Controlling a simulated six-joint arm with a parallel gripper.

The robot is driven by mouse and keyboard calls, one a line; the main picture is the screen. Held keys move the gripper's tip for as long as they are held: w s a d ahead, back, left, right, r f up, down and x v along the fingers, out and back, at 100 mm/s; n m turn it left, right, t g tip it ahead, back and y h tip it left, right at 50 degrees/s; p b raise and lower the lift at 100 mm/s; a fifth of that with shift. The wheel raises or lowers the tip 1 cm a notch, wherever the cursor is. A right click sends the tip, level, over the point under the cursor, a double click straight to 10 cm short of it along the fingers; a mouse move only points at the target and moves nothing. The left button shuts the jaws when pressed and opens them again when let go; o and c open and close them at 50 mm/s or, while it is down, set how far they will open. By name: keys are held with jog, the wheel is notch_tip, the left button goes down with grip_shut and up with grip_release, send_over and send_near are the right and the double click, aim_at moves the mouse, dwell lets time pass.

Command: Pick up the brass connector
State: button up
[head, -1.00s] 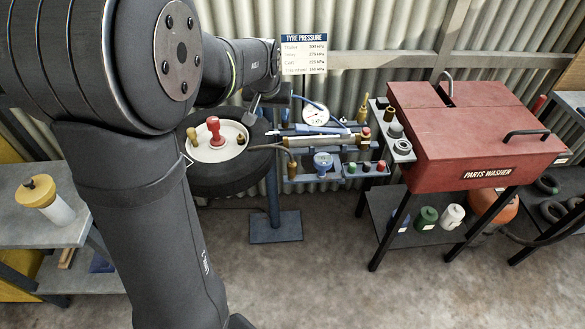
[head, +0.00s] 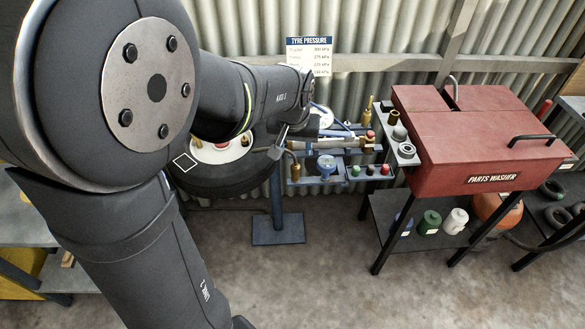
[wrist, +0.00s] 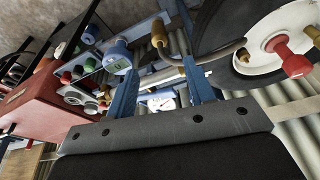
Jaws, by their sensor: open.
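My gripper (wrist: 161,66) is open in the wrist view, with its two blue fingers apart and no object clearly held between them. In the head view my wrist hides most of it above the blue rack (head: 335,181). Several brass-coloured pieces are in view, and I cannot tell for sure which is the connector. One upright brass piece (head: 366,118) stands at the rack's right end.
The red parts washer (head: 480,135) stands right of the rack, with grey fittings on a ledge (head: 404,150) at its left. A red knob (wrist: 290,62) stands on the plate. A blue gauge (head: 326,164) is on the rack. The floor in front is clear.

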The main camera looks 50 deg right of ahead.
aim_at(296, 165)
jog(key=x, duration=0.7)
jog(key=shift+x, duration=2.7)
grip_shut()
